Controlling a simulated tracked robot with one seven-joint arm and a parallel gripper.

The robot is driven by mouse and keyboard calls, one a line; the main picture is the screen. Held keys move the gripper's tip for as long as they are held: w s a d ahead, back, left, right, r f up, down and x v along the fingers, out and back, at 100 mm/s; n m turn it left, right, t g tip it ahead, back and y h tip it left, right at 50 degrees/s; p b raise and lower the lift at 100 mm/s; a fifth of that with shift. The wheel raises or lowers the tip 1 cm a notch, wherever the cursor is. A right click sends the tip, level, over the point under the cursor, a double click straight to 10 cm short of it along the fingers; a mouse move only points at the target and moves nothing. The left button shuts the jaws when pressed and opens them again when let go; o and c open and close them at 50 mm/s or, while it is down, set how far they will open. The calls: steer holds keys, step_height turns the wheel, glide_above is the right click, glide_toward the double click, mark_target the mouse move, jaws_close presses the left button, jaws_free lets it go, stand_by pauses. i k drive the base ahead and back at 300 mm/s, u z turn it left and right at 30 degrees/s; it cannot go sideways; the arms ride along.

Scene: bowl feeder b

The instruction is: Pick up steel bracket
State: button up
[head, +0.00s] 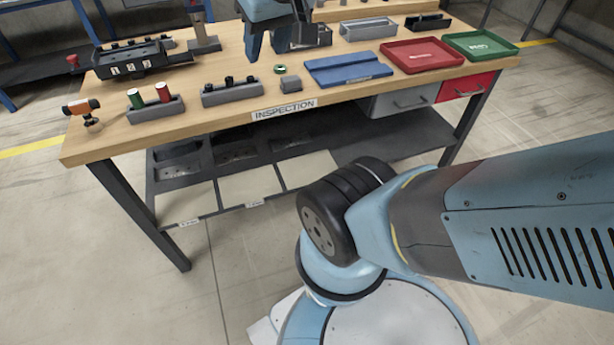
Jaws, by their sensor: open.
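My gripper (267,52) shows at the top middle of the head view, pointing down over the inspection table (225,105). Its two blue fingers are apart, with nothing visible between them. A grey metal bin (319,36) stands just behind and to the right of the fingers, partly hidden by them; its contents are too small to make out. I cannot single out a steel bracket for certain.
A blue plate (348,69), a red tray (422,55) and a green tray (480,45) lie on the right. Grey holders with dark parts (232,92) and with red and green cylinders (156,107) stand at the front left. A dark fixture (130,60) is behind them.

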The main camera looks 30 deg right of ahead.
mark_target(97, 60)
steer(key=k, duration=1.6)
steer(key=z, duration=0.45)
steer(key=i, duration=1.95)
steer(key=u, duration=0.7)
steer(key=i, duration=0.8)
steer(key=u, duration=0.75)
